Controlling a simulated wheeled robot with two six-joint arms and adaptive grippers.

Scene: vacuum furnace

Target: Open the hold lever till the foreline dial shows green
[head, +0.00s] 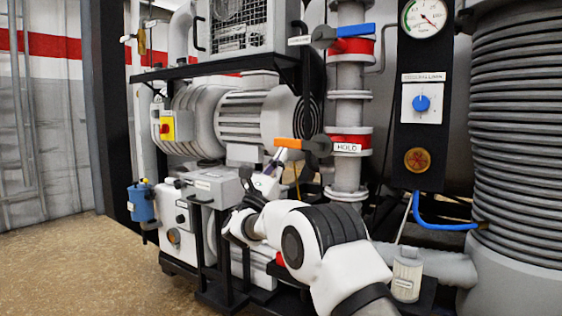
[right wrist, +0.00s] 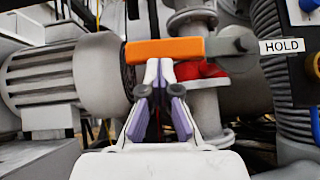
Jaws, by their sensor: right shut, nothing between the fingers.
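The hold lever is an orange handle (head: 288,143) pointing left from its dark pivot, level, beside the HOLD label (head: 347,147) on the pipe's red valve. My right gripper (head: 277,158) is shut and empty, its fingertips just below the orange handle. In the right wrist view the orange handle (right wrist: 165,50) lies across, right above the closed fingertips (right wrist: 159,66); whether they touch cannot be told. The foreline dial (head: 424,17) is a round gauge at top right with green on its left; its needle lies on the right side, away from the green. My left gripper is out of view.
A blue lever (head: 355,30) sits on an upper red valve of the same pipe. A panel with a blue knob (head: 421,103) stands right of the pipe. The pump motor (head: 245,118) is left of the lever, and a grey box (head: 213,186) stands below.

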